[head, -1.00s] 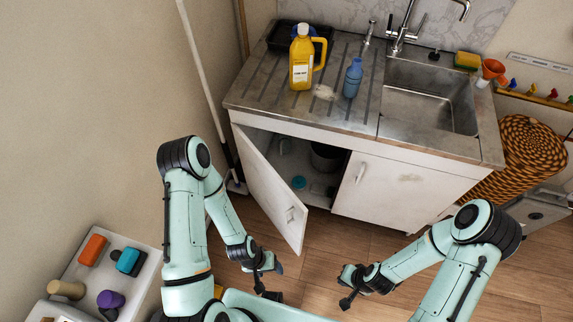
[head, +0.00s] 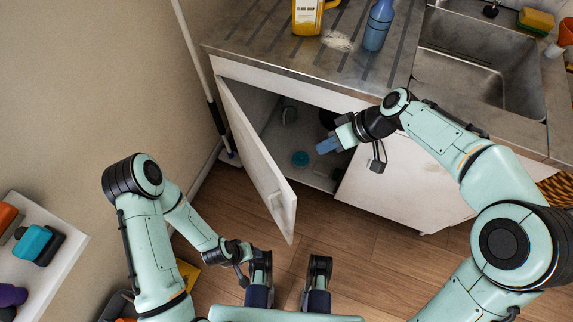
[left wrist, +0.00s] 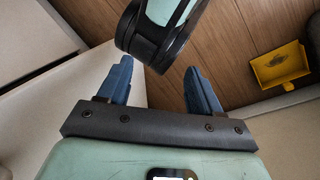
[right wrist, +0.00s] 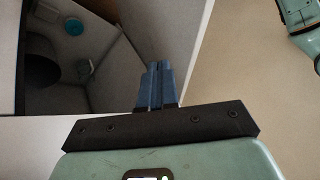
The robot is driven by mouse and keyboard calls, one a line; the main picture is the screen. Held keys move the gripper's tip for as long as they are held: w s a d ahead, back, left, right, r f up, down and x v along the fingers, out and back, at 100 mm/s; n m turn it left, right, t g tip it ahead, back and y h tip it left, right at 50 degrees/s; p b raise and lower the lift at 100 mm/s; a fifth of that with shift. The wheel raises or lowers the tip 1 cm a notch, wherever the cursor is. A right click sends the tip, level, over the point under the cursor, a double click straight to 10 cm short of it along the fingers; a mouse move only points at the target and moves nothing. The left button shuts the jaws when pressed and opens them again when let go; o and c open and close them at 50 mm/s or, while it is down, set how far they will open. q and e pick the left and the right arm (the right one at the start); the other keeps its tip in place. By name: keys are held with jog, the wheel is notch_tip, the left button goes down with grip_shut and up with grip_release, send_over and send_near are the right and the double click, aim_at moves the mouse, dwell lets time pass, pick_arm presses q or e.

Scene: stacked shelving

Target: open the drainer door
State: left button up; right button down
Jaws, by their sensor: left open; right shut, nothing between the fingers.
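The white left cabinet door (head: 262,160) under the drainer stands part open, swung out toward me, with a pale handle on its outer face. My right gripper (head: 328,145) is shut and empty in front of the cabinet opening, to the right of the door in the head view. In the right wrist view its closed blue fingers (right wrist: 156,84) overlap a white panel (right wrist: 178,40); I cannot tell whether they touch it. My left gripper (left wrist: 157,85) is open and empty in the left wrist view, low near my body, away from the door.
The closed right cabinet door (head: 400,185) is partly behind my right arm. A blue round item (head: 300,158) lies inside the cabinet. A yellow jug (head: 308,16) and blue bottle (head: 378,25) stand on the drainer top. A yellow tray (left wrist: 280,66) is on the floor.

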pick_arm(q)
jog(key=shift+t+y, duration=0.3)
jog(key=shift+t, duration=0.2)
jog(key=shift+w+a+f+b, duration=0.4)
jog(key=shift+w+f+b, duration=0.15)
jog(key=shift+w+f, duration=0.3)
jog(key=shift+w+a+f+b, duration=0.45)
jog(key=shift+w+f, duration=0.2)
jog(key=shift+w, duration=0.25)
pick_arm(e)
jog(key=s+a+f, duration=0.2)
jog(key=a+f, duration=0.4)
jog(key=a, duration=0.3)
jog(key=shift+a+f, duration=0.3)
jog(key=shift+f, duration=0.05)
jog(key=shift+a, duration=0.1)
